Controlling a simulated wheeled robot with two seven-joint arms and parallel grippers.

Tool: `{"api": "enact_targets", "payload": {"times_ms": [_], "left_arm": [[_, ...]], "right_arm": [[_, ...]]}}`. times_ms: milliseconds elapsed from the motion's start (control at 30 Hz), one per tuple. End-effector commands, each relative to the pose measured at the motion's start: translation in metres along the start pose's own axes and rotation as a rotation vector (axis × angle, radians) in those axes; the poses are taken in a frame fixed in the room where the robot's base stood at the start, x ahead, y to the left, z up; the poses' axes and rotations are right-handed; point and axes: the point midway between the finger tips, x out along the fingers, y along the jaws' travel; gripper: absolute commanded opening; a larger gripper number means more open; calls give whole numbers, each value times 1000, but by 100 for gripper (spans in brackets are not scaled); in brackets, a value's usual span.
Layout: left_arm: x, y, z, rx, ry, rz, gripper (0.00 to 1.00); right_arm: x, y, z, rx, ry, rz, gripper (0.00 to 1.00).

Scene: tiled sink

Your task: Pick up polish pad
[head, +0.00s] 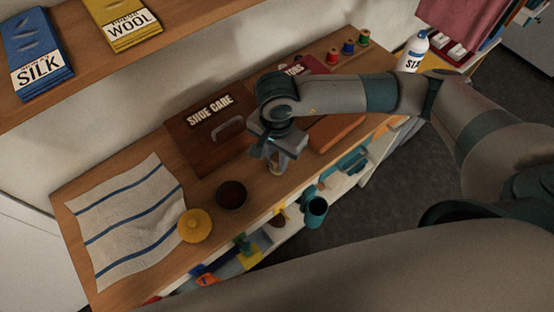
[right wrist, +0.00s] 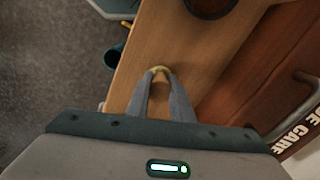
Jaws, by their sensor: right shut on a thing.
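The polish pad (right wrist: 159,69) shows as a small yellowish piece between the fingertips of my right gripper (right wrist: 158,76) in the right wrist view. The gripper is shut on it, and the fingers hide most of it. In the head view my right gripper (head: 275,168) points down over the wooden worktop, in front of the shoe care box. I cannot tell whether the pad touches the worktop. My left gripper is not in view.
The brown shoe care box (head: 208,122) stands behind. A dark round tin (head: 231,195) lies left of the gripper, with a yellow round thing (head: 195,226) beside a striped cloth (head: 125,222). The wooden worktop (head: 262,197) ends at a front edge above shelves.

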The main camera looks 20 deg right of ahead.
Motion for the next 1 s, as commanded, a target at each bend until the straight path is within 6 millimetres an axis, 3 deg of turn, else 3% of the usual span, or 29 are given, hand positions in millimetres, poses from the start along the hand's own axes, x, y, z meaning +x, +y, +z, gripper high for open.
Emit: {"api": "enact_targets", "payload": {"times_ms": [233, 400, 800, 1000], "left_arm": [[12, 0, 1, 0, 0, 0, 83], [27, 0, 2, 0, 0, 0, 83], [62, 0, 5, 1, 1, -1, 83], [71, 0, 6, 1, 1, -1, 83]], "right_arm": [[-13, -1, 0, -2, 1, -5, 0], [-37, -2, -1, -2, 3, -7, 0], [-82, 64, -44, 2, 5, -3, 0], [-99, 86, -59, 3, 2, -2, 0]]}}
